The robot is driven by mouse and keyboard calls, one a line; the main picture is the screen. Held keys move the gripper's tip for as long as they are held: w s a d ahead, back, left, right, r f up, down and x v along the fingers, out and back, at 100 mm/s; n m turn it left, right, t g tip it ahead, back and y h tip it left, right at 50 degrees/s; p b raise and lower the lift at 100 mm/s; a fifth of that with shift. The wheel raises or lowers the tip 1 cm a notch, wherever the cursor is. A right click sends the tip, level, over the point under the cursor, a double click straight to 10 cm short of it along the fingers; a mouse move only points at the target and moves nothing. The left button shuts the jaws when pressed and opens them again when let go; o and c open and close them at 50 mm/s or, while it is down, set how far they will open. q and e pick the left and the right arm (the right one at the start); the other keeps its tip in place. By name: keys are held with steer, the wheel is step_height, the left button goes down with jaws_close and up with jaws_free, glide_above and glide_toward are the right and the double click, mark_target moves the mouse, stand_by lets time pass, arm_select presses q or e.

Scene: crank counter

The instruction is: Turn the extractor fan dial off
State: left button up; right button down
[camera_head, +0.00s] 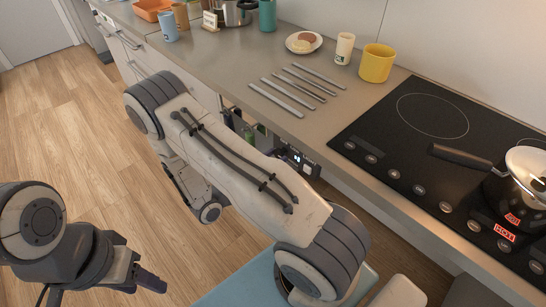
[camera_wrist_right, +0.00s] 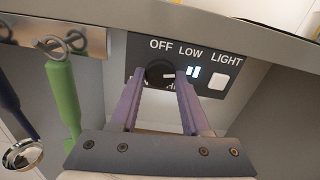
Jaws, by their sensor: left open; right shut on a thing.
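The fan control panel (camera_wrist_right: 207,57) sits under the counter edge, marked OFF, LOW and LIGHT, with a lower label partly hidden. Its round black dial (camera_wrist_right: 160,71) lies between the purple fingers of my right gripper (camera_wrist_right: 163,80), which is shut on it. The dial's pale mark points roughly right. My left gripper (camera_head: 143,281) is open and empty over the floor at lower left.
A green-handled utensil (camera_wrist_right: 62,97) and a ladle (camera_wrist_right: 22,153) hang left of the panel. A white light button (camera_wrist_right: 216,86) is right of the dial. Above is the counter (camera_head: 215,55) with several utensils, a yellow mug (camera_head: 376,64) and a hob (camera_head: 425,135) with a pan (camera_head: 527,166).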

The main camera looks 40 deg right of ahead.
steer(key=n+p, duration=0.2)
steer(key=n, duration=0.1)
steer(key=shift+r, duration=0.15)
steer(key=n+p, duration=0.2)
steer(key=n, duration=0.2)
steer(key=shift+n, duration=0.4)
steer(key=n+p, duration=0.1)
steer(key=n, duration=0.2)
steer(key=shift+n, duration=0.3)
steer(key=shift+n+p, duration=0.45)
steer(key=shift+n, duration=1.45)
steer(key=shift+c, duration=1.9)
jaws_free()
steer(key=shift+s, duration=0.1)
steer(key=shift+a, duration=0.1)
